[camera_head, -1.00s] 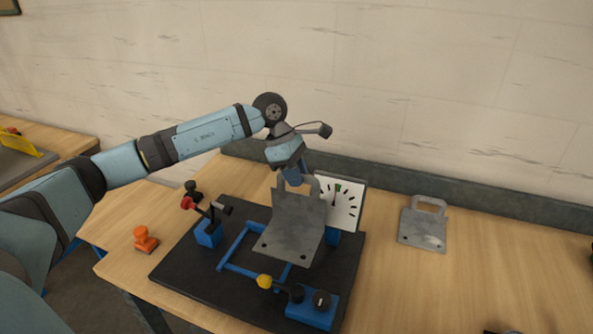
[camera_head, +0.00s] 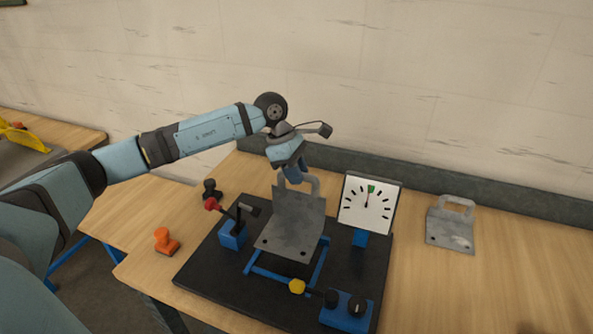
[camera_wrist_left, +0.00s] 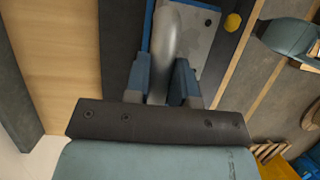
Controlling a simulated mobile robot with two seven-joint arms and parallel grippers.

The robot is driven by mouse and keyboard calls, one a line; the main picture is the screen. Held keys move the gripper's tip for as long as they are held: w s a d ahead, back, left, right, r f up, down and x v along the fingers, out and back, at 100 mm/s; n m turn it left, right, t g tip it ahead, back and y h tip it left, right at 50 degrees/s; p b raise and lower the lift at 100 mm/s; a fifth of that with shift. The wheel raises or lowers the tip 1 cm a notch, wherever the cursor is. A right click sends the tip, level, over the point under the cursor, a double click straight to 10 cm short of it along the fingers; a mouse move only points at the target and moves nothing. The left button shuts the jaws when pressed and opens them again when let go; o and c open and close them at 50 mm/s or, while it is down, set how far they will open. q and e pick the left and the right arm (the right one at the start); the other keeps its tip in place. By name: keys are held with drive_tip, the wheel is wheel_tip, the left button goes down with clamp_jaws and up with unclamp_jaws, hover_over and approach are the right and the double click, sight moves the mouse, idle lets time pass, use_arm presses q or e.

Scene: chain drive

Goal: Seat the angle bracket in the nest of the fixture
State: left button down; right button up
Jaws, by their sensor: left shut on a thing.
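The grey angle bracket (camera_head: 291,234) hangs from my left gripper (camera_head: 296,178), which is shut on its looped handle. In the left wrist view my left gripper (camera_wrist_left: 163,85) has its blue fingers on either side of the grey handle (camera_wrist_left: 165,50). The bracket is over the fixture (camera_head: 205,262), a black base with a blue frame nest (camera_head: 265,272). The bracket's plate covers much of the nest, and a gap seems to show under its front edge. Whether it touches the nest cannot be told. My right gripper is not in view.
A dial gauge (camera_head: 369,205) stands at the fixture's right. A red-knobbed clamp (camera_head: 233,232) is at its left, and a blue knob box (camera_head: 346,311) in front. An orange stamp-like object (camera_head: 166,241) is at left.

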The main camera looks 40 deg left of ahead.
sight(297, 191)
use_arm(q)
drive_tip(key=shift+r, duration=0.1)
idle(0.5)
drive_tip(key=shift+b, duration=0.3)
drive_tip(key=shift+f+b, duration=2.15)
drive_tip(key=shift+f, duration=0.7)
drive_tip(key=shift+b, duration=0.55)
drive_tip(key=shift+f+b, duration=0.9)
drive_tip(key=shift+f, duration=0.25)
drive_tip(key=c, duration=0.9)
unclamp_jaws()
drive_tip(key=shift+s+d, duration=0.1)
drive_tip(key=shift+s, duration=0.05)
drive_tip(key=shift+f, duration=0.15)
drive_tip(key=b+v, duration=0.1)
drive_tip(key=v, duration=1.1)
drive_tip(key=shift+r, duration=0.4)
drive_tip(key=shift+v, duration=0.75)
